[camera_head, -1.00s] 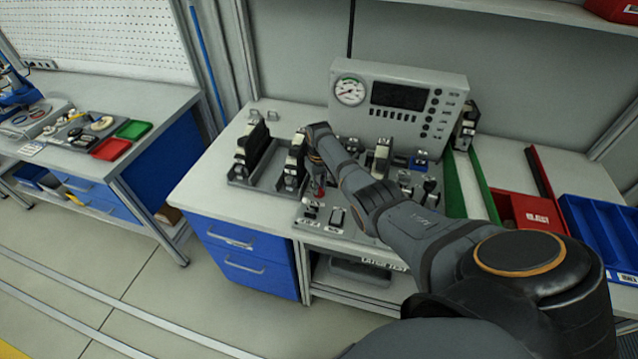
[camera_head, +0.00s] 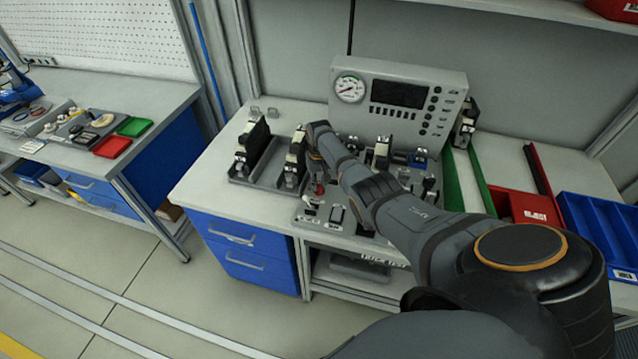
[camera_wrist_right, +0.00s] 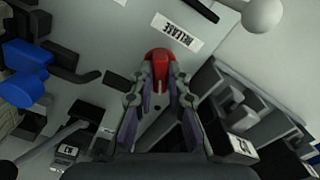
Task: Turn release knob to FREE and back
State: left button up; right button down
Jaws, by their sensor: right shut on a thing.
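The red release knob (camera_wrist_right: 158,62) shows in the right wrist view between the fingertips of my right gripper (camera_wrist_right: 160,80), beside a white label reading RELEASE (camera_wrist_right: 178,33). The gripper is shut on the knob. In the head view my right arm reaches in from the lower right, and a bit of the red knob (camera_head: 319,189) shows below the wrist, on the grey fixture panel (camera_head: 327,228). The arm hides much of the panel and most of the right gripper there. The FREE marking cannot be read. My left gripper is not in view.
A gauge and display console (camera_head: 400,98) stands behind the panel. Upright clamp parts on a grey tray (camera_head: 240,180) are close on the left. A red bin (camera_head: 520,205) and a blue bin (camera_head: 600,225) are at the right. A black lever (camera_wrist_right: 90,75) lies near the gripper.

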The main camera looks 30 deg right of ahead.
aim_at(319, 185)
jog(key=shift+r, duration=0.1)
jog(key=c, duration=1.3)
grip_release()
notch_tip(319, 185, up, 12)
jog(key=shift+f, duration=0.1)
